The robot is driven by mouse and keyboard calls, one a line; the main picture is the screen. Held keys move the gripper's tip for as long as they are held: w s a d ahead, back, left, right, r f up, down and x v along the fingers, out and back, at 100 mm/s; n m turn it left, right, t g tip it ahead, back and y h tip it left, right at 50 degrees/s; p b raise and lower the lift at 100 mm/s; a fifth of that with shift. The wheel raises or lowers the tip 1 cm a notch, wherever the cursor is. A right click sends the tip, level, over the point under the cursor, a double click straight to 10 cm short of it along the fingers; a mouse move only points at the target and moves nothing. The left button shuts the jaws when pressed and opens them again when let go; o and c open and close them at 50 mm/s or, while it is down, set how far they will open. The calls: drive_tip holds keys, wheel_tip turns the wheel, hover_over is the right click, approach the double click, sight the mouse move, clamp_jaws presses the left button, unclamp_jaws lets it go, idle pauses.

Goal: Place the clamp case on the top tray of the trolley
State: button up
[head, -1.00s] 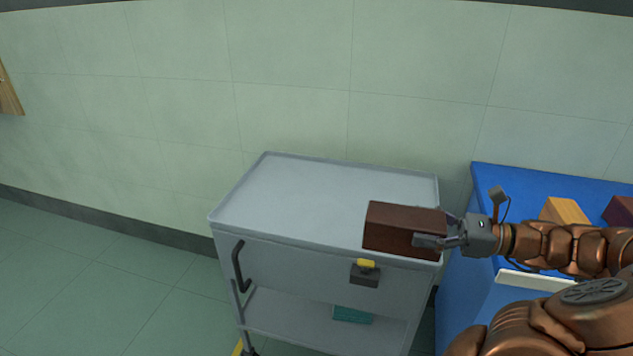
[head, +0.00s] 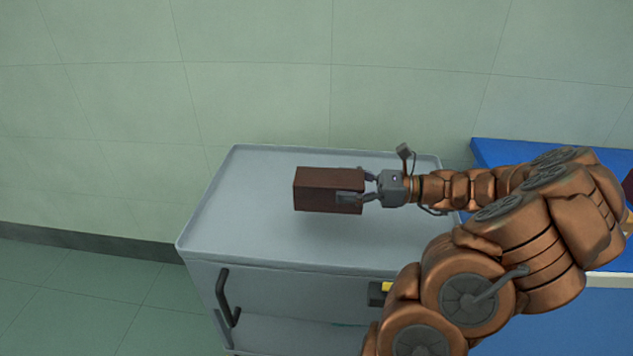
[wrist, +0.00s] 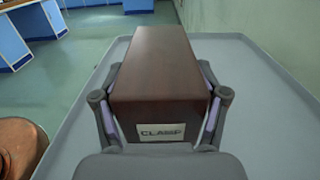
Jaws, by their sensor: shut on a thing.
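The clamp case (head: 318,188) is a dark brown box over the middle of the trolley's top tray (head: 250,225). In the wrist view the case (wrist: 165,75) carries a label reading "CLAMP" on its near end. My gripper (head: 352,190) is shut on the case from its right end, and its fingers (wrist: 165,112) press on both sides of the case. A shadow lies on the tray below the case, which seems to be held a little above it. The underside of the case is hidden.
The grey tray has a low raised rim and is otherwise bare. A blue bench (head: 500,152) stands to the right, partly behind my arm. A black handle (head: 226,300) is on the trolley's front left. A tiled wall (head: 280,80) is behind.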

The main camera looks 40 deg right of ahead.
sight(317, 170)
drive_tip(key=w, duration=0.3)
drive_tip(key=w+a, duration=0.1)
drive_tip(key=w, duration=0.5)
drive_tip(key=shift+a+f, duration=0.2)
drive_tip(key=shift+f, duration=0.2)
drive_tip(key=shift+s+f, duration=0.1)
drive_tip(key=shift+f, duration=1.6)
drive_tip(key=shift+f, duration=0.15)
drive_tip(key=o, duration=1.5)
drive_tip(key=shift+c, duration=0.2)
drive_tip(key=shift+s+d+r+p, duration=0.15)
drive_tip(key=shift+d+r+p, duration=0.1)
drive_tip(key=shift+p, duration=0.1)
drive_tip(key=p+v, duration=0.2)
drive_tip(key=v, duration=0.4)
drive_tip(key=shift+p, duration=0.35)
drive_tip(key=shift+s+d+f, duration=0.15)
drive_tip(key=shift+s+d, duration=0.15)
drive_tip(key=shift+d, duration=0.05)
